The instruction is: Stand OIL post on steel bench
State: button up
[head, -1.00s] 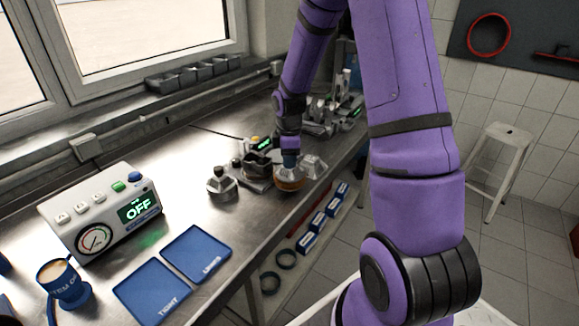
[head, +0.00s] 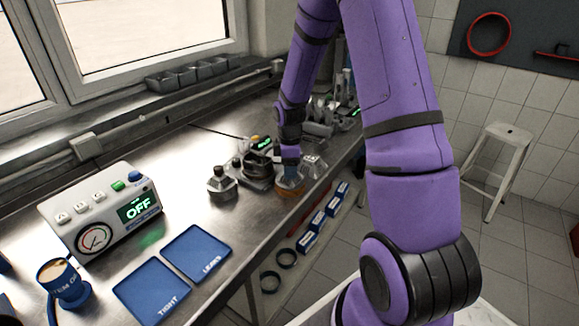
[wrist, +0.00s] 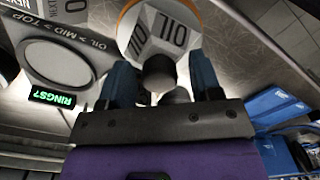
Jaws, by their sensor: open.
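The OIL post (wrist: 165,32) is a pale faceted block with "OIL" lettering, a dark round knob (wrist: 159,76) and an orange rim at its base. In the head view, its orange base (head: 290,191) stands on the steel bench (head: 218,222) near the front edge, partly hidden by my gripper. My gripper (wrist: 160,66) is open, its two blue fingers on either side of the knob. A gap shows between each finger and the knob in the wrist view. In the head view, my gripper (head: 290,166) is right over the post.
A similar grey post (head: 222,184) stands to the left, another (head: 314,166) just right. A fixture labelled "OIL > MID > TOP" (wrist: 62,58) with a "RINGS?" display is close by. Two blue trays (head: 152,291) and a control box (head: 100,212) reading "OFF" sit nearer.

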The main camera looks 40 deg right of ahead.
notch_tip(320, 180, up, 12)
jog(key=s+a+r+m+t+h, duration=0.1)
jog(key=s+a+r+m, duration=0.3)
jog(key=r, duration=0.3)
jog(key=s+a+r+m+t, duration=0.1)
jog(key=s+a+r, duration=0.3)
jog(key=s+r, duration=0.35)
jog(key=s+a+r+m+t, duration=0.1)
jog(key=s+a+r+m, duration=0.1)
jog(key=s, duration=0.5)
jog(key=s+a+r+m+t+y, duration=0.1)
jog(key=s+a+r+m+t, duration=0.1)
jog(key=s, duration=0.6)
jog(key=a+r+m, duration=0.1)
jog(key=m, duration=0.1)
jog(key=shift+r+m, duration=0.35)
jog(key=shift+m, duration=0.05)
jog(key=shift+d, duration=0.1)
